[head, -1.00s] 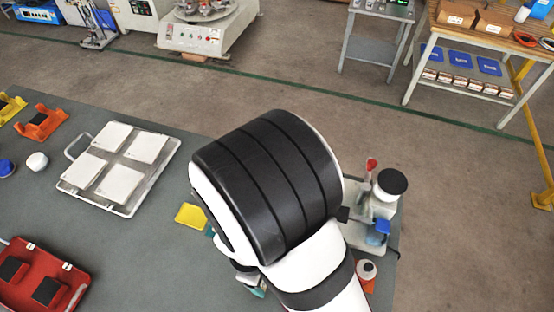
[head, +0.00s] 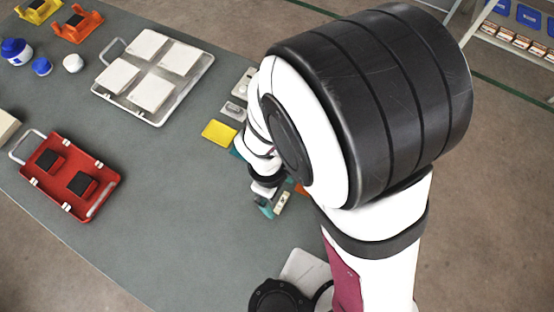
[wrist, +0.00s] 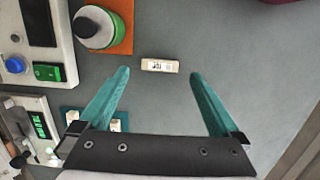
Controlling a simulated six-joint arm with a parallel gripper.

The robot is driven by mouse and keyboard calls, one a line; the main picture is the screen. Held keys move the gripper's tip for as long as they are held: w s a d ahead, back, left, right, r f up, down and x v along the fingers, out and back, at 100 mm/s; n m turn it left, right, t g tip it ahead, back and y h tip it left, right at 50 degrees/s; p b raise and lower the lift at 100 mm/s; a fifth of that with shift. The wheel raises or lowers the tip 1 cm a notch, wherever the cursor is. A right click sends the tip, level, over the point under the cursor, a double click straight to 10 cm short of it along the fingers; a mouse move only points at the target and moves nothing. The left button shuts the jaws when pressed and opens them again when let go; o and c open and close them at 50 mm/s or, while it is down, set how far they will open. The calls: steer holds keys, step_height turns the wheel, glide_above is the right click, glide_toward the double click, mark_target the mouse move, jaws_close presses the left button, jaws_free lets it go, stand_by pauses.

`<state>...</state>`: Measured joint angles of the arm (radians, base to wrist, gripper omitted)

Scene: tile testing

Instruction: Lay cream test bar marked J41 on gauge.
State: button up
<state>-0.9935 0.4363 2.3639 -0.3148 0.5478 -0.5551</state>
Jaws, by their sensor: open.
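A small cream bar (wrist: 160,65) with dark print lies flat on the grey-green table in the wrist view; the print is too small to read surely. It also shows in the head view (head: 283,202). My gripper (wrist: 160,75) is open, with its teal fingers wide apart and the bar between and just ahead of the tips, apart from both. In the head view my gripper (head: 273,206) is mostly hidden by my arm.
A green-and-white round container on an orange plate (wrist: 98,28) stands near the left finger. A teal holder with cream pieces (wrist: 72,114) is partly hidden. A red case (head: 50,190), white tray (head: 128,107) and yellow square (head: 219,132) lie left. Table right of the bar is clear.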

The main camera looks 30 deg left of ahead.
step_height(320, 180, up, 8)
steer(key=a, duration=0.1)
steer(key=d+r+m+y, duration=0.1)
steer(key=d+r+m, duration=0.3)
steer(key=d+m, duration=0.4)
steer(key=s+d+r+m+y, duration=0.1)
steer(key=d+r+m+y, duration=0.1)
steer(key=d+r+m, duration=0.3)
steer(key=d+m, duration=0.4)
steer(key=m, duration=0.5)
steer(key=shift+s+r, duration=0.15)
steer(key=shift+s, duration=0.1)
steer(key=shift+s+d+r+m, duration=0.15)
steer(key=shift+s+m, duration=0.15)
steer(key=shift+m, duration=0.4)
steer(key=shift+c, duration=3.5)
